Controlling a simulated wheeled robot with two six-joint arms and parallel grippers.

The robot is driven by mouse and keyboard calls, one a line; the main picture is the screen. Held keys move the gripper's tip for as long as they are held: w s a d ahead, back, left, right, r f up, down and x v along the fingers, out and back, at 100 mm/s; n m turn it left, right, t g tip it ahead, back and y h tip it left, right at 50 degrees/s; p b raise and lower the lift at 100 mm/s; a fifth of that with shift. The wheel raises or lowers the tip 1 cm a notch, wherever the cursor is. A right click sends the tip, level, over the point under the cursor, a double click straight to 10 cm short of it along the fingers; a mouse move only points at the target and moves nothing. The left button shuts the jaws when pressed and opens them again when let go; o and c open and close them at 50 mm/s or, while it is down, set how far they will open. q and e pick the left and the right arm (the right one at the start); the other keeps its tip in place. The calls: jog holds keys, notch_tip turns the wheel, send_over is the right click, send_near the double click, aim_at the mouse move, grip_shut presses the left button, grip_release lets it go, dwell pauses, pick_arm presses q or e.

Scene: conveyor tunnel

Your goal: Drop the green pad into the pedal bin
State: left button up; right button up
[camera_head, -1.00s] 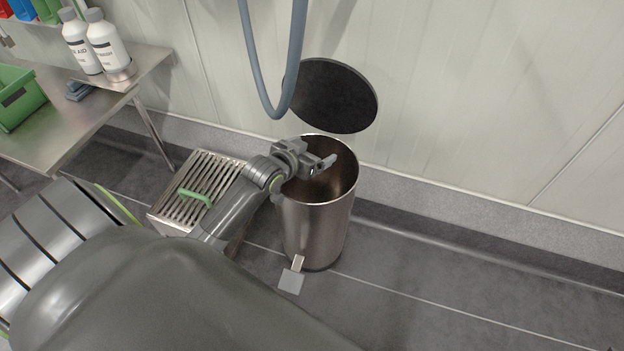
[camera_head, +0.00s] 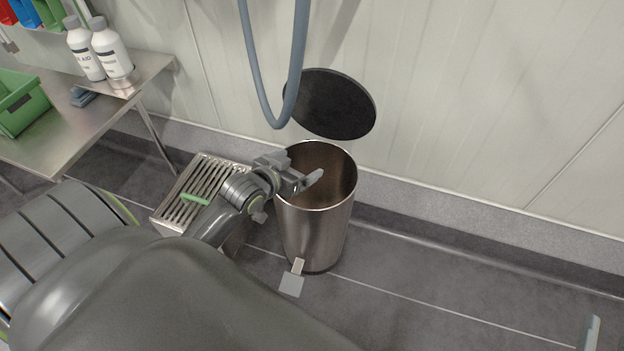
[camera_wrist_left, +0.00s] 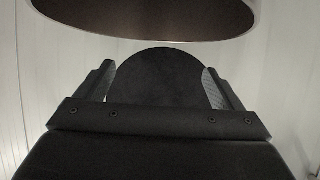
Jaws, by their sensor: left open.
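The steel pedal bin (camera_head: 318,235) stands on the floor by the wall. Its round dark lid (camera_head: 331,104) is raised against the wall. My left gripper (camera_head: 303,180) is open at the bin's mouth, over its left side, with nothing seen between the fingers. In the left wrist view the jaws (camera_wrist_left: 160,90) are apart, and the bin's rim (camera_wrist_left: 145,39) crosses the top. What looks like a fingertip of my right gripper (camera_head: 590,335) shows at the lower right edge.
A slatted metal box (camera_head: 177,207) with a green handle-like strip (camera_head: 195,199) stands left of the bin. A steel table (camera_head: 75,133) at the left holds white bottles (camera_head: 112,50) and a green crate (camera_head: 20,105). A blue hose (camera_head: 247,60) hangs above. Floor to the right is clear.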

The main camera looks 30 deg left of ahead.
pick_arm(q)
jog(key=p+v, duration=0.3)
jog(key=v, duration=0.7)
jog(key=shift+s, duration=0.2)
pick_arm(e)
jog(key=s+a+f+g+y, duration=0.1)
jog(key=s+a+f+g, duration=0.1)
jog(key=s+f+g, duration=0.4)
jog(key=s+a+f+g+y, duration=0.1)
jog(key=s+f+g+y, duration=0.1)
jog(key=s+f+g, duration=0.5)
jog(key=shift+s+a+f+m, duration=0.35)
jog(key=shift+s+f, duration=0.2)
jog(key=shift+f, duration=0.95)
